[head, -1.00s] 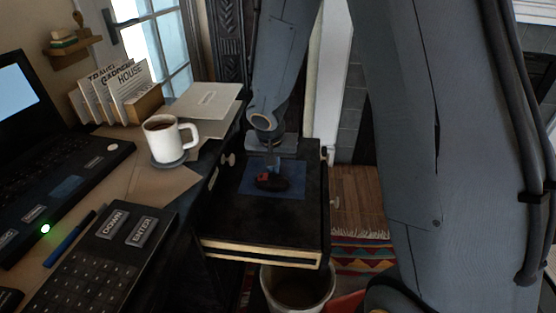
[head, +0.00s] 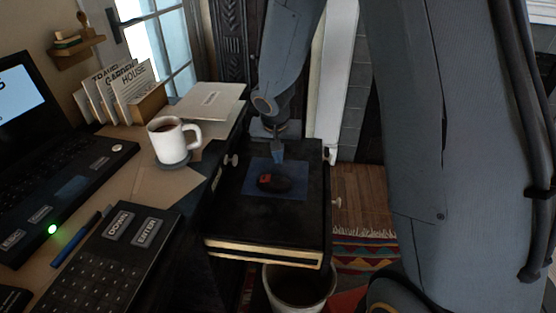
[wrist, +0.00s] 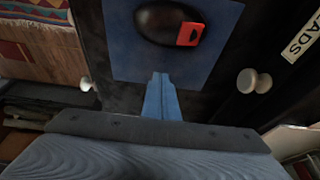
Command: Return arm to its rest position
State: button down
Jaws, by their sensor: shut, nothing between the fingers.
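My gripper (head: 278,152) is at the back of a black pulled-out board or drawer front (head: 228,222), above a blue square mat (head: 295,187). In the wrist view its blue fingers (wrist: 161,78) are together with nothing between them. A dark rounded object (head: 282,184) with a red part lies on the mat, apart from the fingertips. It also shows at the top of the wrist view (wrist: 155,22). My arm reaches down from the top of the head view.
Left is a desk with a laptop (head: 75,175), a keypad (head: 85,275), a white mug (head: 172,138) on a coaster and envelopes (head: 208,101). A bin (head: 298,290) stands below the black surface. White knobs (wrist: 254,80) stick out beside the gripper. A patterned rug lies right.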

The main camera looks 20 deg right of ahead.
jog(key=d+p+v, duration=0.1)
jog(key=v, duration=0.5)
jog(key=s+r+n+g+p, duration=0.1)
jog(key=s+r+p, duration=0.2)
jog(key=s, duration=0.5)
jog(key=s+d+r+n+g+y+p, duration=0.1)
jog(key=s+r, duration=0.3)
jog(key=s, duration=0.4)
jog(key=s+r+n+g+p, duration=0.1)
jog(key=s+r+p, duration=0.3)
jog(key=s, duration=0.4)
jog(key=shift+s+d+r+n+g+p, duration=0.25)
jog(key=shift+d+n+g+p, duration=0.1)
jog(key=shift+n, duration=0.35)
